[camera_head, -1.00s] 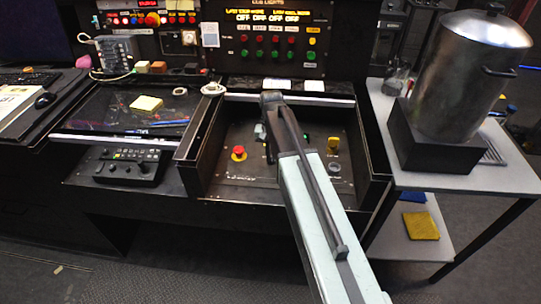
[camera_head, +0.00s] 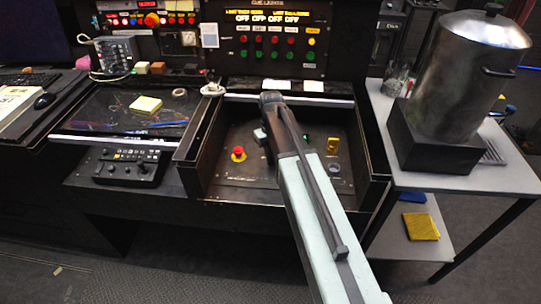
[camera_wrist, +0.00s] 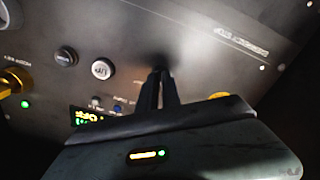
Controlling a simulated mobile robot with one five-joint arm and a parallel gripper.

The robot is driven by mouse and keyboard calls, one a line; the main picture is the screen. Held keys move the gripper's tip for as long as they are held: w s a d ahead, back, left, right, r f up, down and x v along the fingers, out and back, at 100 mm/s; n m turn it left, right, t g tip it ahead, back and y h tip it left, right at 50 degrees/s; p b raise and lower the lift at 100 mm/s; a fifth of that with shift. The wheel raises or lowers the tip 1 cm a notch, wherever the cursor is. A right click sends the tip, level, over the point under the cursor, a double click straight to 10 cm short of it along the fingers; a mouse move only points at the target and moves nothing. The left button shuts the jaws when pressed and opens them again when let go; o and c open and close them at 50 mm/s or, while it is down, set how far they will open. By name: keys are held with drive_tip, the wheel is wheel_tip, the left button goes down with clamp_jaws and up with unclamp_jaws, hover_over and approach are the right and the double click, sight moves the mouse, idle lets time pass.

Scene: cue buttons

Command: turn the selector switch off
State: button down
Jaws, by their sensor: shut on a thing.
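My gripper (camera_wrist: 161,80) is shut in the wrist view, its narrow dark fingers together at the panel face. They close on a small dark thing at the panel, taken to be the selector switch, which the fingers and shadow almost wholly hide. Its position cannot be read. The control panel (camera_wrist: 205,75) is dark grey. In the head view my gripper reaches down into the console recess, and my arm hides its fingertips and the switch.
Near the fingers are a black round knob (camera_wrist: 66,57), a white button (camera_wrist: 102,68), a green light (camera_wrist: 25,104) and a yellow part (camera_wrist: 14,80). A red mushroom button (camera_head: 238,154) sits left of my arm. A steel pot (camera_head: 465,75) stands at right.

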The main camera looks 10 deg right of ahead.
drive_tip(key=shift+n, duration=1.1)
drive_tip(key=c, duration=1.5)
unclamp_jaws()
drive_tip(key=shift+c, duration=0.2)
drive_tip(key=shift+r, duration=0.15)
wheel_tip(320, 180, up, 8)
drive_tip(key=p, duration=0.7)
drive_tip(key=shift+f+p, duration=0.25)
drive_tip(key=shift+p, duration=0.15)
